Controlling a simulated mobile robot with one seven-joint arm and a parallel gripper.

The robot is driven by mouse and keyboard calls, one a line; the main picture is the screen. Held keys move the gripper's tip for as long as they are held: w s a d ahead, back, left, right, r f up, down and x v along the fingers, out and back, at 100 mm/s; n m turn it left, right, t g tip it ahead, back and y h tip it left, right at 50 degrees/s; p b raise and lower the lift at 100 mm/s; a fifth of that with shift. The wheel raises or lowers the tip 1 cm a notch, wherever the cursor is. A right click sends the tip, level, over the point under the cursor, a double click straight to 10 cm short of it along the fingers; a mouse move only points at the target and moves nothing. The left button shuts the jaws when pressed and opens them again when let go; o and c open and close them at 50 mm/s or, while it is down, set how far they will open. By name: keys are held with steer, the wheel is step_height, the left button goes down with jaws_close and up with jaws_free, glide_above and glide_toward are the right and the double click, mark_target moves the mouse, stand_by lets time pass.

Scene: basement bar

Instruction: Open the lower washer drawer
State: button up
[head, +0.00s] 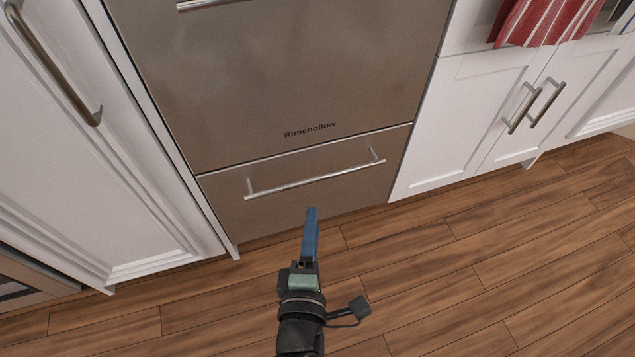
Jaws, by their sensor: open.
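The lower drawer (330,188) is a brown-grey metal front at the bottom of the appliance, just above the floor. It looks shut, flush under the larger upper panel. Its long silver bar handle (315,181) runs across near its top edge. My gripper (311,212) is in front of the drawer, with its blue finger pointing toward the handle. In the picture the fingertip lies a little below the bar, and nothing shows in its grasp. One finger is seen edge-on, and the other is hidden. The gap between fingertip and handle is hard to judge.
The upper panel (280,80) has its own handle (205,4) at the top edge. White cabinets stand left (75,150) and right (470,110), with bar handles. A red striped towel (545,20) hangs at top right. The wooden floor (440,270) in front is clear.

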mark_target(318, 177)
steer(key=shift+b+x, duration=2.55)
steer(key=shift+x, duration=3.65)
steer(key=shift+r, duration=0.1)
jaws_close()
